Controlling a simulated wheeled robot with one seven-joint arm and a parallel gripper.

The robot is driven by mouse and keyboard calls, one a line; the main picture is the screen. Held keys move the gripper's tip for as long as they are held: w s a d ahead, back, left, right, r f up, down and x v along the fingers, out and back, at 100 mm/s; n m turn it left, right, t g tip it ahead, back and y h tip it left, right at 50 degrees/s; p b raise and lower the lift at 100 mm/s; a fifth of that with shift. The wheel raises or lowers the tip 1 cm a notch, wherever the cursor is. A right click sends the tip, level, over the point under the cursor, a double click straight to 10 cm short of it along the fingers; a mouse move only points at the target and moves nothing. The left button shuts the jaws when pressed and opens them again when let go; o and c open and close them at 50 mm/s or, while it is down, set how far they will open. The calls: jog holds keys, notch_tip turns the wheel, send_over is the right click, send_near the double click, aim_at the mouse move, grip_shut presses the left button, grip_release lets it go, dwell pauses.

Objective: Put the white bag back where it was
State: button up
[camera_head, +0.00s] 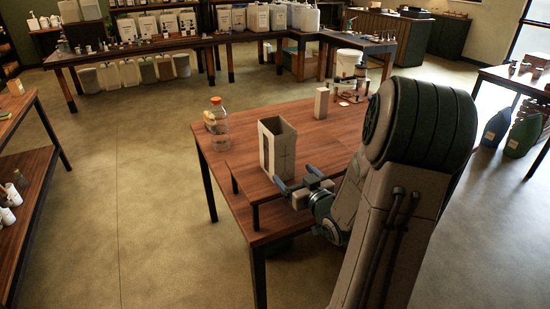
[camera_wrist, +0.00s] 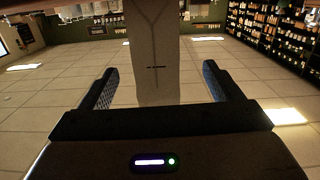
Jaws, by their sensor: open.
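The white bag (camera_head: 278,148) stands upright and open-topped near the left edge of the wooden table (camera_head: 312,127). In the wrist view the bag (camera_wrist: 157,45) rises straight ahead, between and beyond the fingertips, with a dark slit on its face. My gripper (camera_head: 299,181) is open, just in front of the bag at its lower right. In the wrist view my gripper (camera_wrist: 161,80) has one finger on each side of the bag, with gaps to both. Part of the bag's base is hidden by the gripper in the head view.
A clear bottle with an orange cap (camera_head: 217,125) stands left of the bag, near the table edge. A small pale box (camera_head: 321,103) stands behind it to the right. Small items lie at the table's far right. Bare tabletop lies between the bag and the small box.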

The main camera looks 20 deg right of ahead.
aim_at(283, 161)
jog(key=shift+t, duration=0.4)
jog(key=w+p, duration=0.2)
jog(key=w, duration=0.7)
jog(key=shift+w+d+f+p, duration=0.1)
jog(key=shift+w+p, duration=0.25)
jog(key=shift+w, duration=0.8)
jog(key=shift+w+d+f+p, duration=0.1)
jog(key=shift+w+p, duration=0.25)
jog(key=shift+w, duration=0.75)
jog(key=c, duration=1.1)
jog(key=shift+r, duration=0.15)
jog(key=shift+c, duration=0.2)
